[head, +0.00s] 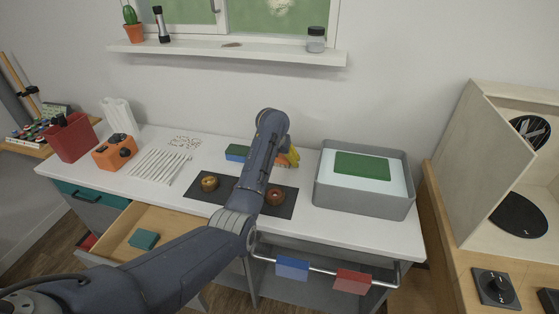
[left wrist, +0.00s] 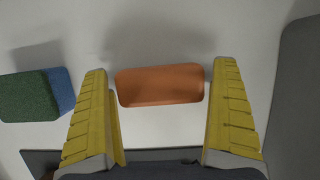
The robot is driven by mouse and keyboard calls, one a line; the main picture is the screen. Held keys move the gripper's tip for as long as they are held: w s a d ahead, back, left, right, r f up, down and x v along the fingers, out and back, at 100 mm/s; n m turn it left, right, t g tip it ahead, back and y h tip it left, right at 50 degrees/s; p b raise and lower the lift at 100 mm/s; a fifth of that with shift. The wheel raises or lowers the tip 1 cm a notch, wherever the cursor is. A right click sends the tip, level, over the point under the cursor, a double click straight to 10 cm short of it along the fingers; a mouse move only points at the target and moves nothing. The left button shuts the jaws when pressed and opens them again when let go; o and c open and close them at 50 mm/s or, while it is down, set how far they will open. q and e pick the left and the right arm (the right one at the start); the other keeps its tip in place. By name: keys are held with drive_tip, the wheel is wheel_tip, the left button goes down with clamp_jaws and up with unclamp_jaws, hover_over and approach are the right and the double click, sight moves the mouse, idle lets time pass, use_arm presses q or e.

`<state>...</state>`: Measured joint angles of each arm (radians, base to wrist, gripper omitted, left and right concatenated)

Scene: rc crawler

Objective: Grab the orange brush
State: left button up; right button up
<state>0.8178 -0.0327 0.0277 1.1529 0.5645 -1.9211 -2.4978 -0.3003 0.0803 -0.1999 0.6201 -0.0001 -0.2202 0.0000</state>
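The orange brush (left wrist: 160,85) shows in the left wrist view as a rounded orange block on the white counter. It lies between the tips of the two yellow fingers of my left gripper (left wrist: 163,90), with a narrow gap at each side. The gripper is open; I cannot tell how far its tips are above the counter. In the head view my left gripper (head: 289,158) is over the back of the counter, and my arm hides most of the brush. My right gripper is not in view.
A green and blue sponge (head: 237,153) lies left of the gripper, also in the left wrist view (left wrist: 32,95). A dark mat (head: 222,194) with two round brown things is in front. A grey tub (head: 364,203) stands close on the right. A drawer (head: 150,229) is open.

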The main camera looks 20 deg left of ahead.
use_arm(q)
drive_tip(key=c, duration=1)
drive_tip(key=shift+o, duration=0.2)
